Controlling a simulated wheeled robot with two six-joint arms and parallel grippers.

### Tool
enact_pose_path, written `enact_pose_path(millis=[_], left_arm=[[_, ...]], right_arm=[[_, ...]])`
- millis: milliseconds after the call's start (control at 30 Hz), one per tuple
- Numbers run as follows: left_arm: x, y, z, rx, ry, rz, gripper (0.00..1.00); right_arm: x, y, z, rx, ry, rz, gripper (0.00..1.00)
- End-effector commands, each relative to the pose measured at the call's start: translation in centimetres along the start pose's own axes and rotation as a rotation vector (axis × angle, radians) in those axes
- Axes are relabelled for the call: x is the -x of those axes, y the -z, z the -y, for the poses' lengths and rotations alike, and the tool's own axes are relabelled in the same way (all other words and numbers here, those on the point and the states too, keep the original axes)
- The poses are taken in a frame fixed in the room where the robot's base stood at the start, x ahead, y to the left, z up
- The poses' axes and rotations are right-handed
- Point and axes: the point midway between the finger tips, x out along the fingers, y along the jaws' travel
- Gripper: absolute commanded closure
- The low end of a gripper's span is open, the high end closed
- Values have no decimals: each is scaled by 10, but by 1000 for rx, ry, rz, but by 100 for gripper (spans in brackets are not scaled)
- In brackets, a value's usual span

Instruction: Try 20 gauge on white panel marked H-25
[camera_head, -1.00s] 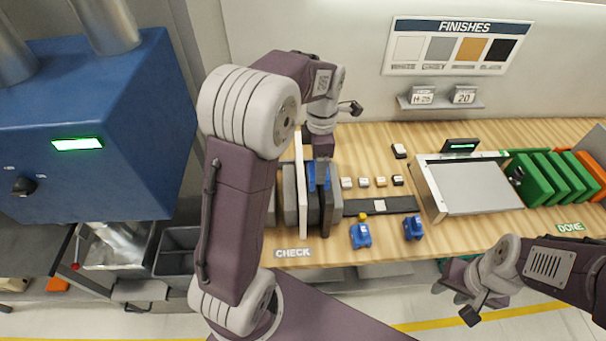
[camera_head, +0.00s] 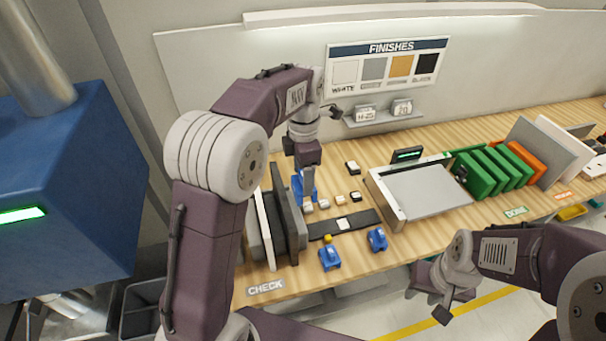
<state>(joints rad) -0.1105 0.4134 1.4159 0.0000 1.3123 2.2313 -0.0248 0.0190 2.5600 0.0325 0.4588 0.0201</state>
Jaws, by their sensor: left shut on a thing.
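My left gripper (camera_head: 304,180) is shut on a blue piece (camera_head: 299,188), held just right of the CHECK rack and behind the small blocks; its fingers hide part of it. Two similar blue gauges stand on the bench, one with a yellow knob (camera_head: 330,259) and one further right (camera_head: 377,240); I cannot read their sizes. A white panel (camera_head: 265,232) stands upright among grey and dark panels (camera_head: 284,222) behind the CHECK label.
Small blocks (camera_head: 324,203) and a dark strip with a white square (camera_head: 343,224) lie mid-bench. A grey-topped tray (camera_head: 425,190) with a green display (camera_head: 407,154) stands to the right. Green panels (camera_head: 487,172) stand behind the DONE label. A blue machine (camera_head: 65,190) is at left.

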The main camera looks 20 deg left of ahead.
Motion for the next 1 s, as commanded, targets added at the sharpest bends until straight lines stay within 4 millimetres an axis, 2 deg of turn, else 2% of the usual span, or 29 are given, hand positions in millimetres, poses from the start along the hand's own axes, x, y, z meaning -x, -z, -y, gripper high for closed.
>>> enact_pose_path(millis=[33,600,1000], left_arm=[[8,0,0,0,0,0,90],[46,0,0,0,0,0,90],[45,0,0,0,0,0,90]], right_arm=[[8,1,0,0,0,0,64],[48,5,1,0,0,0,64],[47,5,1,0,0,0,64]])
